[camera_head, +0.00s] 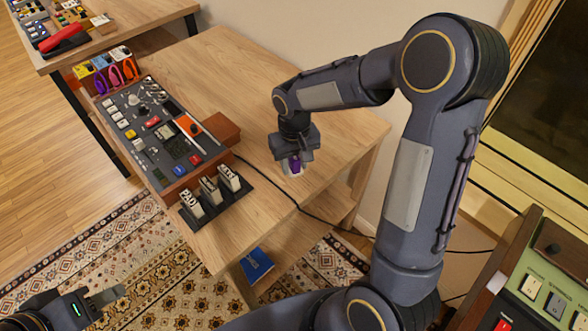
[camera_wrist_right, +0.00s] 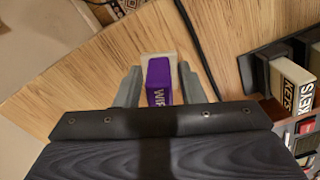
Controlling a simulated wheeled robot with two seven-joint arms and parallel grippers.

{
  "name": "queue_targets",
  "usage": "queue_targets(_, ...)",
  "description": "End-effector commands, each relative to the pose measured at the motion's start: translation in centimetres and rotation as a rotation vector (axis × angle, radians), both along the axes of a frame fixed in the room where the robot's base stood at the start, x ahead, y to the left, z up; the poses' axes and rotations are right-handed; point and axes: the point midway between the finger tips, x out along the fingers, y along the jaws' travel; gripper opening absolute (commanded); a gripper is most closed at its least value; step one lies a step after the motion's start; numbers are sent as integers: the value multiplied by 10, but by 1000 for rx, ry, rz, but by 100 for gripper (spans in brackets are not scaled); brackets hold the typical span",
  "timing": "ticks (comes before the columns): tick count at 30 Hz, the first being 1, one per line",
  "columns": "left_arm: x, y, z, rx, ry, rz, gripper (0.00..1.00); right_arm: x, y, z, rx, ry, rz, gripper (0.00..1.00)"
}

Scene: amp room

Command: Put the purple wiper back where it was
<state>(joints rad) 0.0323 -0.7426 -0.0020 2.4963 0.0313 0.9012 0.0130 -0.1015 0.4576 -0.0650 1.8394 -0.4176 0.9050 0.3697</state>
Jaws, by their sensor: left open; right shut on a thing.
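The purple wiper (camera_head: 294,165) has a whitish part and hangs under my right gripper (camera_head: 293,158) over the wooden table, right of the control panel. In the right wrist view the wiper (camera_wrist_right: 158,82) shows purple with the letters "WIP" and a pale block at its far end. The fingers of my right gripper (camera_wrist_right: 158,88) are shut on it from both sides. Whether it touches the tabletop I cannot tell. My left gripper (camera_head: 98,302) is open and empty at the bottom left, over the patterned rug.
A black rack (camera_head: 219,206) with several pale labelled blocks stands at the table's front edge; its "KEYS" block (camera_wrist_right: 290,88) shows in the wrist view. A control panel (camera_head: 160,130) with knobs and buttons lies left. A black cable (camera_head: 270,182) crosses the tabletop. The table's back is clear.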

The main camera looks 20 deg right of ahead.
Motion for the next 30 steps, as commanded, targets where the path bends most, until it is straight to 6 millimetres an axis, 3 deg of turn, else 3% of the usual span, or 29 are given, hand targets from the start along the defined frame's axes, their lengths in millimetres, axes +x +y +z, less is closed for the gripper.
queue_targets(8, 0, 0, -4, 0, 0, 0, 42, 3, 0, -34, -1, 3, 0, 14)
queue_targets(19, 0, 0, -7, 0, 0, 0, 42, 4, 0, -40, 0, 0, 0, 14)
queue_targets(20, 0, 0, -7, 0, 0, 0, 42, 4, 0, -39, 0, 1, 0, 37)
queue_targets(24, 0, 0, -6, 0, 0, 0, 42, 4, 0, -38, 0, 1, 0, 55)
queue_targets(30, 0, 0, -6, 0, 0, 0, 42, 4, 0, -38, 0, 1, 0, 58)
